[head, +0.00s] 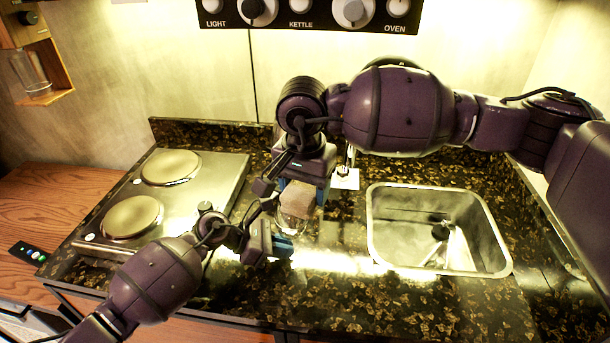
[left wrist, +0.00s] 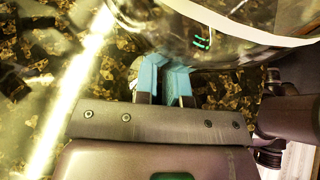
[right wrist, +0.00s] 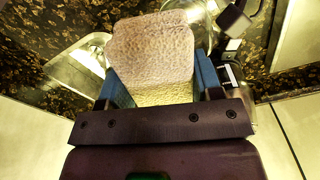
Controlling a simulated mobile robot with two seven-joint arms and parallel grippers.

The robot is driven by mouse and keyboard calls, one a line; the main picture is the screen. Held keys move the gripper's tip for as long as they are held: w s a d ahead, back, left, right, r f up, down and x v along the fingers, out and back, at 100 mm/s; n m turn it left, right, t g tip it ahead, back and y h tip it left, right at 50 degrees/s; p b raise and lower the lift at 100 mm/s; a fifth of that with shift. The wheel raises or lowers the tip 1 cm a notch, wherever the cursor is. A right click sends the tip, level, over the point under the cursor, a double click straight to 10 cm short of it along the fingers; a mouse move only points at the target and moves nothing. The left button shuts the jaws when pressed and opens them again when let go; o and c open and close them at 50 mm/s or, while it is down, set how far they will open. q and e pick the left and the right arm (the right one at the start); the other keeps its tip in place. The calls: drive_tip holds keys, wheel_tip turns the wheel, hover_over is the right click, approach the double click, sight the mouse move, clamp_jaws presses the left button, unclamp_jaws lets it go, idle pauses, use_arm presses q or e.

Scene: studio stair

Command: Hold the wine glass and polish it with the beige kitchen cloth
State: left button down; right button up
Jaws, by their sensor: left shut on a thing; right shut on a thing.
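The wine glass (head: 295,226) is clear and hard to make out in the head view, between my two grippers. Its bowl (left wrist: 245,25) fills the top right of the left wrist view. My left gripper (head: 281,246) has blue fingertips (left wrist: 165,78) close together at the glass, just below the bowl; the part between them is hidden. The beige cloth (head: 298,196) is a folded, thick pad. My right gripper (head: 304,184) is shut on it, and the cloth (right wrist: 152,50) sits between its blue fingers. The cloth is beside the glass; whether they touch I cannot tell.
A steel sink (head: 440,230) is set in the dark speckled counter (head: 350,305) to the right. A hob (head: 165,198) with two round plates is to the left. A wooden shelf (head: 50,75) holding a glass is on the left wall. The counter front, right of my left gripper, is clear.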

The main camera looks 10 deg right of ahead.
drive_tip(key=shift+w+a+f, duration=0.3)
drive_tip(key=shift+a+f, duration=0.45)
drive_tip(key=shift+a, duration=0.2)
drive_tip(key=shift+w+a, duration=0.25)
drive_tip(key=shift+a, duration=0.65)
drive_tip(key=shift+w+a, duration=0.25)
drive_tip(key=shift+a, duration=0.6)
drive_tip(key=shift+s+d, duration=0.25)
drive_tip(key=shift+d, duration=0.65)
drive_tip(key=shift+s+d, duration=0.25)
drive_tip(key=shift+d, duration=0.6)
drive_tip(key=shift+s+d, duration=0.25)
drive_tip(key=shift+d, duration=0.65)
drive_tip(key=shift+w+a, duration=0.25)
drive_tip(key=shift+a, duration=0.6)
drive_tip(key=shift+w+a, duration=0.2)
drive_tip(key=shift+a, duration=0.7)
drive_tip(key=shift+w+a, duration=0.25)
drive_tip(key=shift+a, duration=0.6)
drive_tip(key=shift+s+d, duration=0.2)
drive_tip(key=shift+d, duration=0.65)
drive_tip(key=shift+s+d, duration=0.25)
drive_tip(key=shift+d, duration=0.55)
drive_tip(key=shift+s+d, duration=0.2)
drive_tip(key=shift+d, duration=0.65)
drive_tip(key=shift+d+r, duration=0.15)
drive_tip(key=shift+s+r, duration=0.1)
drive_tip(key=shift+r, duration=3.95)
